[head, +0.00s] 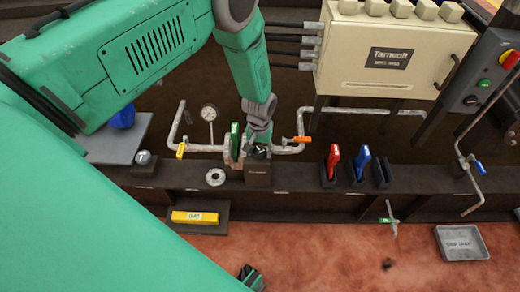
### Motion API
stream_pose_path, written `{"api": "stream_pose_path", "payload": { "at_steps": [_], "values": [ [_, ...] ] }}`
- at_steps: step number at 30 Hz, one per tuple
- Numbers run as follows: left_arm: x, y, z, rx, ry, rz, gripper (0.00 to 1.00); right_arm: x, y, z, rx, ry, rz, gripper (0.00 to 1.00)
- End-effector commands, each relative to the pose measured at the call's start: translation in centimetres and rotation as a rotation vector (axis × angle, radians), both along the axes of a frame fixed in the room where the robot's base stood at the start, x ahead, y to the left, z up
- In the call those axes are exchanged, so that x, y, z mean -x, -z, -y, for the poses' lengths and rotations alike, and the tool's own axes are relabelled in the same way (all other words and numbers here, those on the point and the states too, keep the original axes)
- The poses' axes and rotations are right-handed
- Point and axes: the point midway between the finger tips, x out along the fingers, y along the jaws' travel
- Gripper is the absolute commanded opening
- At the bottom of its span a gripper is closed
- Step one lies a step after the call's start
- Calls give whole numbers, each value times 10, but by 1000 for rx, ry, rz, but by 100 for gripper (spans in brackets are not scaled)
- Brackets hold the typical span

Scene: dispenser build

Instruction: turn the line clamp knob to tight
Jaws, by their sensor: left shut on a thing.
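My left gripper (260,149) points down onto the top of a small dark labelled block (258,176) on the bench ledge. It is shut on a small dark part at the top of this block, which I take to be the line clamp knob. The fingers hide most of the knob, so its turn position cannot be read. The label on the block's front is too small to read. A green-handled piece (235,140) stands upright just left of the gripper.
Pale pipes with a yellow valve handle (180,151), an orange one (302,139) and a gauge (209,113) flank the block. Red (333,160) and blue (362,162) handles stand in slots to the right. A cream cabinet (390,50) hangs behind. A grey tray (461,231) lies front right.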

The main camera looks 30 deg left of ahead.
Motion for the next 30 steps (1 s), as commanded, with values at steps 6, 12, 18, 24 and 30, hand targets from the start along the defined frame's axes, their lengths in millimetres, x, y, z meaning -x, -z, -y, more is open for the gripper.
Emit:
{"api": "stream_pose_path", "payload": {
  "at_steps": [6,12,18,24,30],
  "values": [
    [-7,-3,-2,-4,4,18,12,0,0,0,0,0,0,61],
    [-8,-3,-2,-3,3,19,44,0,0,0,0,0,0,61],
    [-5,-2,-1,-2,4,12,61,0,0,0,0,0,0,61],
    [-3,-3,0,-1,4,8,61,2,-1,0,0,0,2,61],
    [-4,-29,-1,-1,3,10,61,2,-1,0,0,0,3,61]
  ]
}}
